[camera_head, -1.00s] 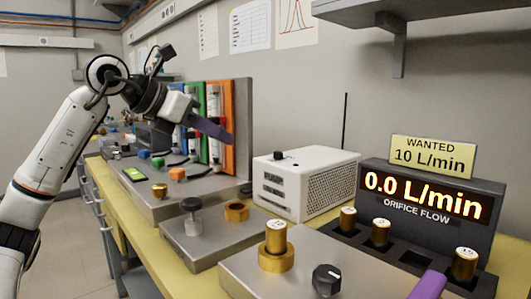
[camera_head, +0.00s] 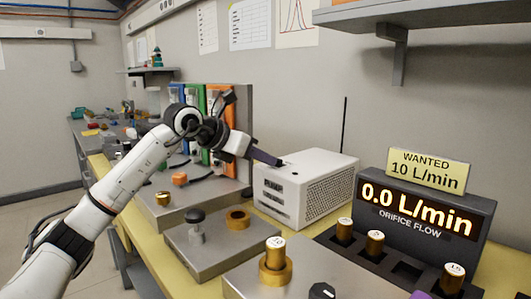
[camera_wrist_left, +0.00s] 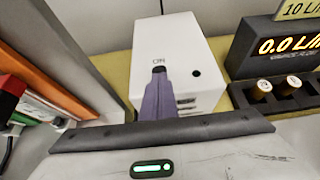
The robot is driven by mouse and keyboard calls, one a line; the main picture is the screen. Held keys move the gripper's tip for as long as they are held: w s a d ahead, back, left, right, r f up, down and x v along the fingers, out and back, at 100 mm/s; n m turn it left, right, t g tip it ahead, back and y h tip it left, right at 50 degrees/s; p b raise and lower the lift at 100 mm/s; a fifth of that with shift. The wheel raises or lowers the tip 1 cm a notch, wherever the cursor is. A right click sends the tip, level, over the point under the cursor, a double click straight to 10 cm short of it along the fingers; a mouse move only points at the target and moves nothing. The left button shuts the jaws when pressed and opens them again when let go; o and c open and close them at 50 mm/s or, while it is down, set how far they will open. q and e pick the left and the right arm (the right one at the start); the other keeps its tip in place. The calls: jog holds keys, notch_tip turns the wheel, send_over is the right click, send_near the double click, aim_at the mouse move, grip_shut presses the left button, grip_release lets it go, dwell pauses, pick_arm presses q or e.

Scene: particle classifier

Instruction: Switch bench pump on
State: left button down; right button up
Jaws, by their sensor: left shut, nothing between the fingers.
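The bench pump is a white box (camera_head: 300,195) with a dark grille, standing on the bench in the middle of the head view. It also shows in the left wrist view (camera_wrist_left: 185,40). My left gripper (camera_head: 268,158) is shut and empty, with its purple fingers at the pump's top near the front edge. In the left wrist view the fingertips (camera_wrist_left: 158,78) lie over the dark switch spot, just below a small printed label. The switch is largely hidden by the fingers, so its position and any contact are unclear. A purple tip, likely my right gripper (camera_head: 420,295), barely shows at the bottom edge.
An orifice flow display (camera_head: 425,210) reads 0.0 L/min, under a sign (camera_head: 428,170) reading WANTED 10 L/min. Brass numbered pieces (camera_head: 375,243) stand before it. A metal plate (camera_head: 215,240) with a knob lies left of the pump. Coloured panels (camera_head: 215,105) stand behind my left arm.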

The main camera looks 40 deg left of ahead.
pick_arm(q)
jog(key=shift+w, duration=0.15)
jog(key=shift+w+r+p, duration=0.3)
jog(key=shift+w+p, duration=0.15)
jog(key=shift+p, duration=0.4)
jog(key=shift+w+p, duration=0.4)
jog(key=shift+p, duration=0.15)
jog(key=shift+w+d+p, duration=0.1)
jog(key=shift+w+p, duration=0.3)
jog(key=shift+f, duration=0.2)
pick_arm(e)
jog(key=shift+d+r, duration=0.25)
jog(key=shift+r, duration=0.25)
